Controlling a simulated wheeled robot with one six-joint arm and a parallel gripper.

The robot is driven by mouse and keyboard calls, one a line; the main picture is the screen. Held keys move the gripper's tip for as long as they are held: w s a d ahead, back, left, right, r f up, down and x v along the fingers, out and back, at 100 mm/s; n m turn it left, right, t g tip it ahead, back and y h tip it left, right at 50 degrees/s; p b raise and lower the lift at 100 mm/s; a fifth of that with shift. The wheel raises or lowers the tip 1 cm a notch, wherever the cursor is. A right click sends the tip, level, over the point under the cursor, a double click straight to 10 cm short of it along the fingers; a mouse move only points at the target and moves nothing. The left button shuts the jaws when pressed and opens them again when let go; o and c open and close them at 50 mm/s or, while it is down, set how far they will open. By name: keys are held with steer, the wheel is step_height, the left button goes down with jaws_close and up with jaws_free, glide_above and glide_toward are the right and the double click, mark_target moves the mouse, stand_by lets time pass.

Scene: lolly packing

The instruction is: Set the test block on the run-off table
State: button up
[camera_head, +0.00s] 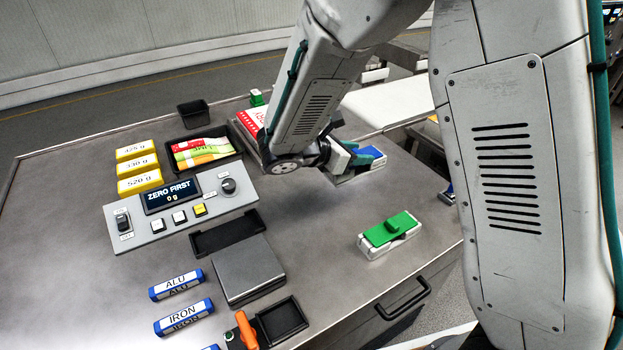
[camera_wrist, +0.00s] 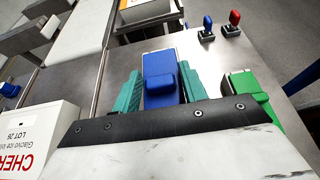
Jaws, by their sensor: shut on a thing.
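My gripper (camera_head: 347,162) is over the far right part of the steel worktop. It is shut on a blue-topped block (camera_head: 371,155). In the wrist view the blue block (camera_wrist: 158,68), with a raised blue knob, sits between the two teal fingers of my gripper (camera_wrist: 160,85). I cannot tell whether its underside touches the worktop. A similar green-topped block (camera_head: 391,229) stands nearer the front right edge; it also shows at the right of the wrist view (camera_wrist: 244,84). I cannot tell for certain which surface is the run-off table.
A white belt surface (camera_head: 392,103) lies beyond the worktop. A white and red carton (camera_wrist: 30,140) stands left of my gripper. Red (camera_wrist: 234,18) and blue (camera_wrist: 207,24) levers are at the far right in the wrist view. A control panel (camera_head: 150,227) and ALU (camera_head: 177,285) and IRON (camera_head: 184,317) bars are further left.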

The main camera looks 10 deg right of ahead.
step_height(320, 180, down, 10)
steer(key=shift+r, duration=0.15)
stand_by(0.3)
steer(key=o, duration=1.2)
steer(key=shift+o, duration=0.2)
steer(key=shift+a+r, duration=0.1)
steer(key=shift+a, duration=0.15)
steer(key=v, duration=1.1)
steer(key=shift+a, duration=0.2)
